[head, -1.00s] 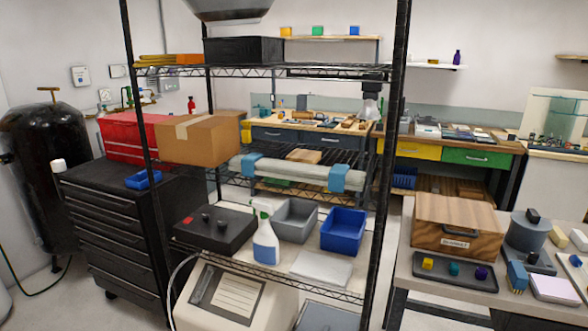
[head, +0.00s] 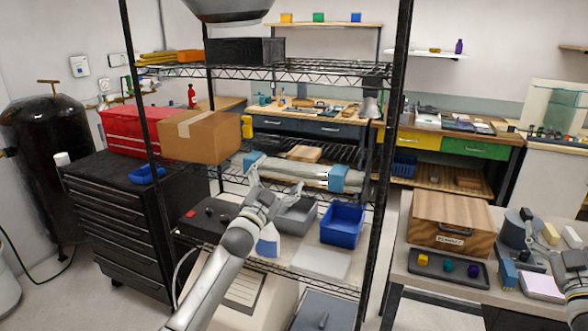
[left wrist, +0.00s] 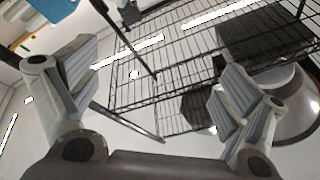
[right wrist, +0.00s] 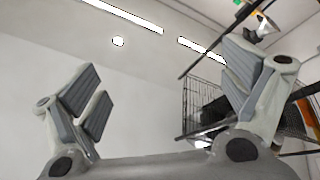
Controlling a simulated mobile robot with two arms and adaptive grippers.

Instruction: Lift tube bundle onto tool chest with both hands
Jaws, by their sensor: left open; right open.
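The tube bundle (head: 298,171), pale tubes with a blue wrap near each end, lies lengthwise on the middle shelf of the black wire rack. My left gripper (head: 268,180) is open in front of the bundle's left half, overlapping it in the head view; I cannot tell whether they touch. The left wrist view shows its fingers (left wrist: 148,92) spread, with nothing between them. The black tool chest (head: 118,238) stands left of the rack. My right gripper (right wrist: 168,98) is open and empty in the right wrist view; only part of that arm shows at the head view's right edge.
A red toolbox (head: 128,132) and a small blue tray (head: 146,174) sit on the chest. A cardboard box (head: 200,136) is beside the bundle's left end. Rack posts (head: 388,170) stand at the front. Below are a blue bin (head: 342,226) and a spray bottle (head: 268,242).

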